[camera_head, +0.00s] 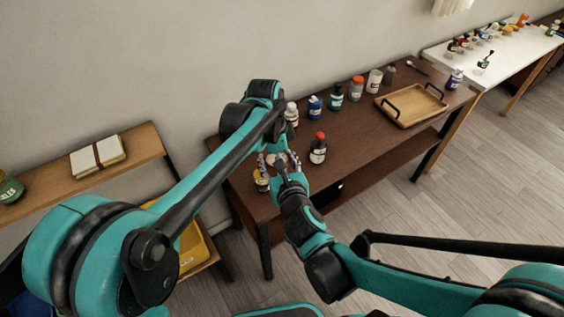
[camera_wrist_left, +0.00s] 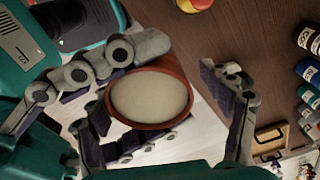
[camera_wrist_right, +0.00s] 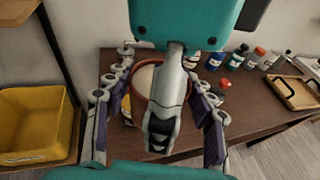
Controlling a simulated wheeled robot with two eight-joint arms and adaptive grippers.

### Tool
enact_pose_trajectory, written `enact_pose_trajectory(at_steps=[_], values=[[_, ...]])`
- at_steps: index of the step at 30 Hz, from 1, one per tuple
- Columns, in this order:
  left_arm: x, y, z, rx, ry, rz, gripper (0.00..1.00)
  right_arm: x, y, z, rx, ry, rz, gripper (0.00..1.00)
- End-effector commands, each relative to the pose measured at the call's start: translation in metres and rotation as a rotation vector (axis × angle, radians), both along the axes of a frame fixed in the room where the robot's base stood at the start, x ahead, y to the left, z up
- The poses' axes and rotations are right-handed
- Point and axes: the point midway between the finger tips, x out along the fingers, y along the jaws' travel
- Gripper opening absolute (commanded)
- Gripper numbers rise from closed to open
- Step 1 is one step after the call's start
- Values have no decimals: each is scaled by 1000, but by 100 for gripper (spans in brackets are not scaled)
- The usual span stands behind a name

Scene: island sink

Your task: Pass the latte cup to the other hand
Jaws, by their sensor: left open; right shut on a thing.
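The latte cup, a reddish-brown round cup with a cream top, shows in the left wrist view (camera_wrist_left: 150,97) and partly in the right wrist view (camera_wrist_right: 146,78). My right gripper (camera_wrist_right: 158,78) is shut on it, with a finger at each side. My left gripper (camera_wrist_left: 158,80) is open around the cup, one finger well clear to the right. In the right wrist view, a left finger hides part of the cup. In the head view both grippers meet above the table's near left end, where the cup is mostly hidden.
The dark brown table (camera_head: 345,160) holds several bottles and jars, including a red-capped bottle (camera_head: 318,148) close to the grippers. A wooden tray (camera_head: 410,104) lies at its right. A shelf with a book (camera_head: 97,156) stands left, with a yellow bin (camera_wrist_right: 35,120) below.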

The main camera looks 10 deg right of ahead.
Motion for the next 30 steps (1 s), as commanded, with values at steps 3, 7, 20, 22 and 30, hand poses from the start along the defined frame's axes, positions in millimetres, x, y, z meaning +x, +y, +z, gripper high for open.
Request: enact_pose_trajectory(at_steps=[3, 7, 20, 22, 30], values=[[0, 0, 0, 0, 0, 0, 61, 0, 0, 0, 0, 0, 0, 17], [0, 0, 0, 0, 0, 0, 27, 0, 0, 0, 0, -1, 0, 17], [2, 0, 0, 0, -4, 2, 15, -1, 0, 0, 0, 0, 1, 79], [1, 0, 0, 0, -3, 1, 15, -1, 0, 0, 0, 0, 1, 79], [0, 0, 0, 0, -1, 0, 15, -7, 0, 2, -1, 0, 1, 79]])
